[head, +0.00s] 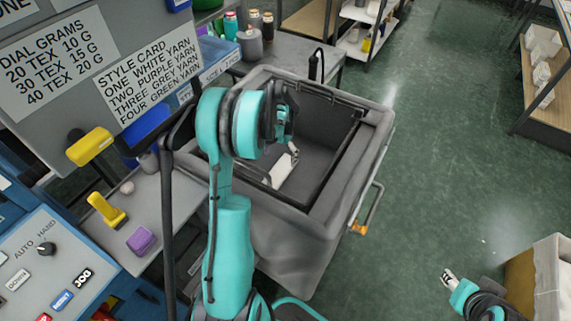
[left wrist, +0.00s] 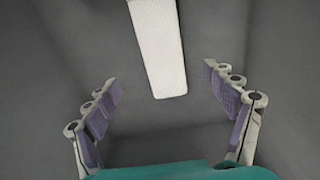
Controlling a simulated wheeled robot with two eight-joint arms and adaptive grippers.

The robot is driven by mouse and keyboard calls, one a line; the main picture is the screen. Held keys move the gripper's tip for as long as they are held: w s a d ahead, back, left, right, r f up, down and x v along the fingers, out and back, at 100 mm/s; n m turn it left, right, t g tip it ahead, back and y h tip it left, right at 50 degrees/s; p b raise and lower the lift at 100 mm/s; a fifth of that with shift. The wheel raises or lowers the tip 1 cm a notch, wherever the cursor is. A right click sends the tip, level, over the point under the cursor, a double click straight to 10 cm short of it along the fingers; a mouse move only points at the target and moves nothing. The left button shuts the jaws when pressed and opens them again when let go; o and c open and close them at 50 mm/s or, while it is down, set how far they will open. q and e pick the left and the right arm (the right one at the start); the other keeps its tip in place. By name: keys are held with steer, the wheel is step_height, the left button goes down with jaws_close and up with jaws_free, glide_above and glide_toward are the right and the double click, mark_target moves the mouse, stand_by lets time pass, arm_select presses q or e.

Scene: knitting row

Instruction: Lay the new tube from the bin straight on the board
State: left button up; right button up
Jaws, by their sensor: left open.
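The grey bin (head: 348,197) stands open at the middle of the head view. A white, flat-looking tube (left wrist: 158,45) lies on the grey bin floor in the left wrist view. A white piece that looks like it shows in the bin in the head view (head: 281,172), partly hidden by my arm. My left gripper (head: 292,152) reaches down into the bin. In the left wrist view its two fingers (left wrist: 168,98) are spread wide and empty, with the tube ahead between them, apart from both. My right gripper (head: 449,278) is at the lower right, too small to read. I cannot pick out the board for sure.
A machine with a style card (head: 150,70) stands at the left. Its grey ledge (head: 160,200) carries a yellow piece (head: 107,210) and a purple block (head: 141,240). A cardboard box (head: 540,280) is near my right gripper. Green floor is clear right of the bin.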

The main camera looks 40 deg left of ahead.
mark_target(280, 170)
arm_select(q)
steer(key=shift+w+a+f, duration=0.15)
steer(key=shift+a+f, duration=0.2)
steer(key=shift+f, duration=0.6)
steer(key=shift+w+d+f+b, duration=0.1)
steer(key=shift+f+b, duration=0.45)
steer(key=shift+f, duration=0.4)
step_height(280, 170, down, 5)
steer(key=b, duration=0.2)
steer(key=shift+w+f+b, duration=0.1)
steer(key=shift+w+b, duration=0.05)
steer(key=shift+b, duration=0.25)
steer(key=shift+c, duration=0.8)
steer(key=c, duration=0.8)
